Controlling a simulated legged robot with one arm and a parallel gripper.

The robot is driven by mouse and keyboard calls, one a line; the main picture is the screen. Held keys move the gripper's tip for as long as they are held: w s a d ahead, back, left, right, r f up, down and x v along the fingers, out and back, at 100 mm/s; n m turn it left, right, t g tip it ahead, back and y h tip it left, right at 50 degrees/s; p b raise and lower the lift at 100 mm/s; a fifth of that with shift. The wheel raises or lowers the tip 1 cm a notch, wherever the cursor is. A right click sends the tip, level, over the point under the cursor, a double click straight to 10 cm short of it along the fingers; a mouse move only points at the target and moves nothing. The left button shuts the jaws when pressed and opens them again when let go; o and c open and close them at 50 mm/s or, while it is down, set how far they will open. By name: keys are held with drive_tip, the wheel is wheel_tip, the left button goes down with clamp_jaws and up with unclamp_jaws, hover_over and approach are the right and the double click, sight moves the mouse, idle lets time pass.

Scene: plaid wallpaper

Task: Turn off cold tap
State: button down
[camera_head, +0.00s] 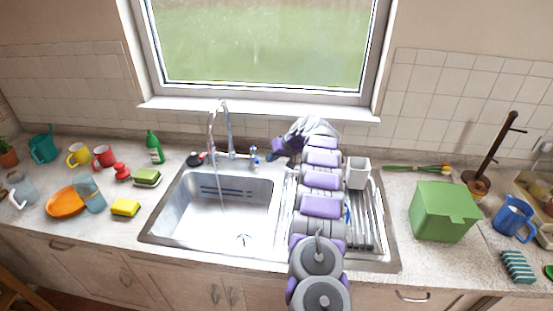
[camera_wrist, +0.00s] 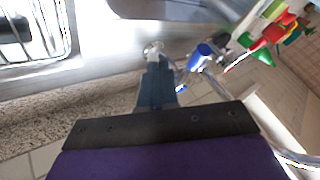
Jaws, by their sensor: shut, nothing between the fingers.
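The cold tap (camera_head: 254,153) has a blue handle and stands just right of the tall curved faucet (camera_head: 230,130) behind the sink. A thin stream of water appears to run from the spout into the basin. My gripper (camera_head: 273,150) is shut and empty, close to the right of the cold tap. In the wrist view its closed fingers (camera_wrist: 154,58) point toward the counter, and the blue tap handle (camera_wrist: 201,54) is to their right, apart from them in the picture. Whether they touch the tap's lower part cannot be told.
The basin (camera_head: 225,215) is below the faucet. A dish rack with a white holder (camera_head: 357,172) stands right of it, partly behind my arm. A green bottle (camera_head: 154,147) and mugs stand left, a green box (camera_head: 443,212) right. The window sill (camera_head: 260,109) is behind.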

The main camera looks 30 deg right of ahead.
sight(256, 161)
drive_tip(key=a, duration=0.3)
drive_tip(key=shift+w+r, duration=0.2)
drive_tip(key=shift+d, duration=0.15)
drive_tip(key=shift+a+m+t+h, duration=0.5)
drive_tip(key=shift+a+m+h, duration=0.3)
drive_tip(key=shift+a+m, duration=0.6)
drive_tip(key=shift+w+a, duration=0.2)
drive_tip(key=shift+a, duration=0.2)
drive_tip(key=shift+f, duration=0.15)
